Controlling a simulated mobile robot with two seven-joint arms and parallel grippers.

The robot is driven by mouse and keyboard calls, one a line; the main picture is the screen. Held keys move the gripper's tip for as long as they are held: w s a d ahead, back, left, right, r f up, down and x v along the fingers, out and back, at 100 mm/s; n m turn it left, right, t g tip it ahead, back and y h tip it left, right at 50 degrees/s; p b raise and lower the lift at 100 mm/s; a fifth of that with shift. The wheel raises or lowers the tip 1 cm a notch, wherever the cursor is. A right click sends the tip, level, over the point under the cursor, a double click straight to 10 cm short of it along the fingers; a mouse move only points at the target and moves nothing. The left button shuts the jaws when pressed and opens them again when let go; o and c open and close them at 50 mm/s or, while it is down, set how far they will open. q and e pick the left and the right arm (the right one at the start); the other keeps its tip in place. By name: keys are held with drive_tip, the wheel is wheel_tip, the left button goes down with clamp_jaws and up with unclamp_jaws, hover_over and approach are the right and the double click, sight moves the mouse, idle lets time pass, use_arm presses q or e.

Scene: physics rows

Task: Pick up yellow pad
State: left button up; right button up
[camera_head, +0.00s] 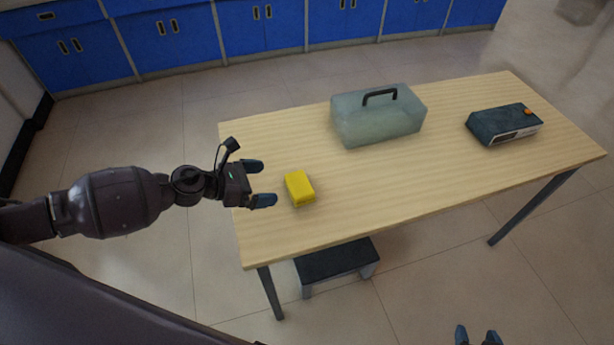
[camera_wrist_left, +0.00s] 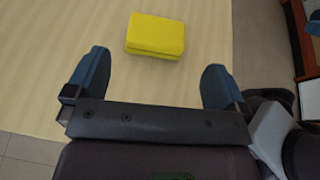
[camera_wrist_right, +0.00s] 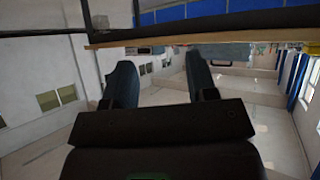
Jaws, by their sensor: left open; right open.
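The yellow pad (camera_head: 300,188) lies on the wooden table near its left end. It also shows in the left wrist view (camera_wrist_left: 156,34), just beyond and between my left fingertips. My left gripper (camera_head: 262,183) is open and empty, to the left of the pad in the head view, with its fingers pointing towards it. The pad is apart from both fingers. My right gripper (camera_head: 478,335) shows only its fingertips at the bottom edge of the head view. In the right wrist view its fingers (camera_wrist_right: 160,85) are open with nothing between them.
The table (camera_head: 400,185) also bears a translucent box (camera_head: 375,122) with a black handle and a dark device (camera_head: 503,126) at the right. A dark-topped step stool (camera_head: 335,262) stands by the table's front. Blue cabinets (camera_head: 180,40) line the back. The table around the pad is clear.

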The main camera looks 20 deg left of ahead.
sight(303, 182)
use_arm(q)
drive_tip(key=shift+d+f, duration=0.1)
drive_tip(key=shift+d, duration=0.2)
drive_tip(key=x, duration=0.3)
drive_tip(key=shift+w+d+f, duration=0.1)
drive_tip(key=shift+w+d, duration=0.15)
drive_tip(key=shift+w, duration=0.05)
drive_tip(key=shift+x, duration=0.8)
drive_tip(key=x, duration=0.2)
drive_tip(key=b+x, duration=0.1)
drive_tip(key=x, duration=0.1)
drive_tip(key=shift+a+f, duration=0.15)
drive_tip(key=shift+f, duration=0.25)
drive_tip(key=shift+w+d, duration=0.25)
use_arm(e)
drive_tip(key=shift+s+d+f, duration=0.1)
drive_tip(key=shift+s+f, duration=0.75)
drive_tip(key=shift+f, duration=0.05)
